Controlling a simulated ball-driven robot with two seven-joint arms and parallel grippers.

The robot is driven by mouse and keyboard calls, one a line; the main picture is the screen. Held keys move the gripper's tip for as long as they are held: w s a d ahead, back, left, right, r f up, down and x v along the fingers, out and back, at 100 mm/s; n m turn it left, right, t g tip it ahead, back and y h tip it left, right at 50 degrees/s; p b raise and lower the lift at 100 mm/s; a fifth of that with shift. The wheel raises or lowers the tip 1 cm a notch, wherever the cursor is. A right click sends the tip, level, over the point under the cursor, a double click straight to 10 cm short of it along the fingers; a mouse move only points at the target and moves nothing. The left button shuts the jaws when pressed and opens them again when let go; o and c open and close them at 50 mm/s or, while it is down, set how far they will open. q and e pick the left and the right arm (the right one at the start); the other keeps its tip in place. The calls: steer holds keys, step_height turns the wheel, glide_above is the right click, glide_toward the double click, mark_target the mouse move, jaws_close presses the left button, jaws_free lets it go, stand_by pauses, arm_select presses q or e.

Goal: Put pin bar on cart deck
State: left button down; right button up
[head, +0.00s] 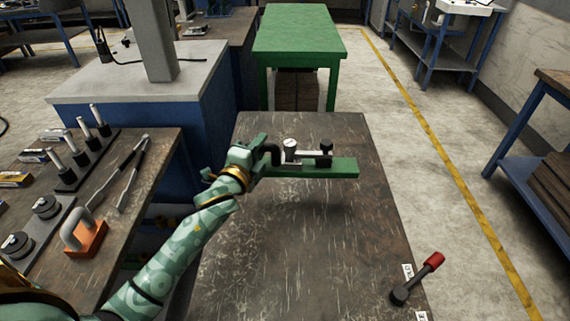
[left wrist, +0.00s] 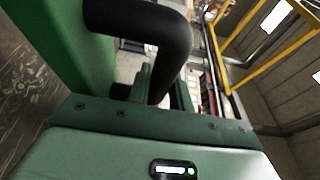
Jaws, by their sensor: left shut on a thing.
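The pin bar (head: 335,170) looks to be the long green bar with a black bent handle, a round white dial and a black knob on top. My left gripper (head: 262,156) is shut on its black handle, at the bar's left end. In the left wrist view the handle (left wrist: 150,30) arches between the fingers, and the green bar (left wrist: 75,45) shows beside it. The bar lies level over the far half of the cart deck (head: 290,255), a worn dark top. A soft shadow below suggests a small gap. My right gripper is not in view.
A red-tipped lever (head: 418,278) sits at the deck's near right edge beside small white labels. The bench at left holds a rack of several pins (head: 85,150), tongs (head: 130,175) and an orange block (head: 86,238). A green table (head: 300,30) stands beyond. The deck's middle is clear.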

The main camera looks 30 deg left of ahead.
arm_select(q)
steer(key=w+f+b, duration=0.2)
steer(key=w+f, duration=0.1)
steer(key=w+f+b, duration=0.2)
steer(key=w+f, duration=0.1)
steer(key=f, duration=0.1)
steer(key=w+f+b, duration=0.2)
steer(key=f+b, duration=0.1)
steer(key=f, duration=0.1)
steer(key=shift+w+d, duration=0.35)
steer(key=shift+w, duration=0.05)
steer(key=shift+r, duration=0.25)
steer(key=shift+s+f, duration=0.1)
steer(key=shift+f, duration=0.05)
steer(key=c, duration=1.3)
jaws_free()
steer(key=shift+f, duration=0.1)
steer(key=shift+o, duration=0.2)
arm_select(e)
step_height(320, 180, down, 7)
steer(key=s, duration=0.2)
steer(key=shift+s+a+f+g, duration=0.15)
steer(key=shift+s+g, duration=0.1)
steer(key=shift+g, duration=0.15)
